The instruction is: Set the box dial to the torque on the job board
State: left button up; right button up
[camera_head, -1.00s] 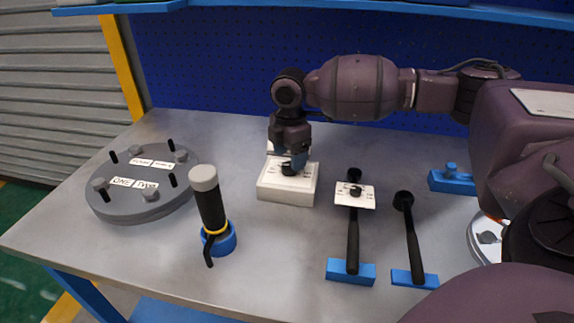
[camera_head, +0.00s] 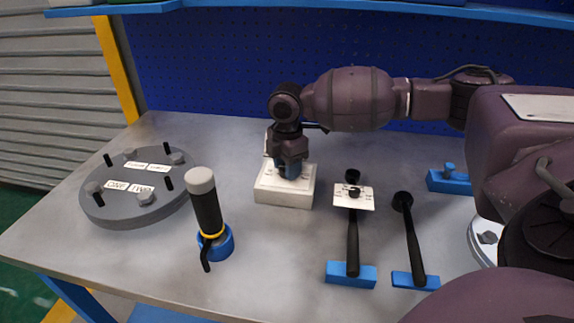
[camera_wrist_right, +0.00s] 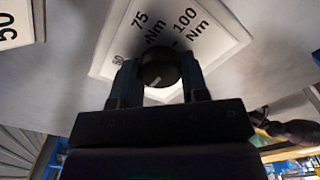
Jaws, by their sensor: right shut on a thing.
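The white box (camera_head: 284,196) stands on the bench, its dial hidden by my gripper in the head view. In the right wrist view the dial knob (camera_wrist_right: 159,70) is dark and round, with a light mark on its face toward the gripper. The plate (camera_wrist_right: 215,45) around it reads 75 Nm and 100 Nm; a smaller label by the left finger is partly covered. My right gripper (camera_head: 288,172) points down and is shut on the knob, a finger on each side. My left gripper is out of view. I cannot make out a job board with a readable torque.
A grey round flange (camera_head: 137,212) with bolts and labels lies at left. A black-handled tool (camera_head: 208,212) stands in a blue holder. Right of the box are a wrench with a white scale card (camera_head: 353,197) and a second wrench (camera_head: 410,240). A blue block (camera_head: 449,181) lies farther right.

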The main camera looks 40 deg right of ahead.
jog(key=shift+r+m+p, duration=0.25)
jog(key=shift+m+p, duration=0.25)
jog(key=shift+p, duration=0.15)
jog(key=shift+a+r+m+p, duration=0.1)
jog(key=shift+r+m+p, duration=0.05)
jog(key=shift+m+p, duration=0.6)
jog(key=m+p, duration=0.3)
jog(key=p, duration=0.1)
jog(key=m+p, duration=0.2)
jog(key=shift+p, duration=0.35)
jog(key=shift+m+p, duration=0.75)
jog(key=shift+p, duration=0.15)
jog(key=m+p, duration=0.2)
jog(key=shift+s+f+p, duration=0.1)
jog(key=shift+f+p, duration=0.2)
jog(key=shift+f, duration=0.05)
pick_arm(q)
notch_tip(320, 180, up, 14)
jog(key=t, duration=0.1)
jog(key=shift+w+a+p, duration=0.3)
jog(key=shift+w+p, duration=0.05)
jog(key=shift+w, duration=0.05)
pick_arm(e)
jog(key=shift+f+m, duration=0.15)
jog(key=shift+m, duration=0.45)
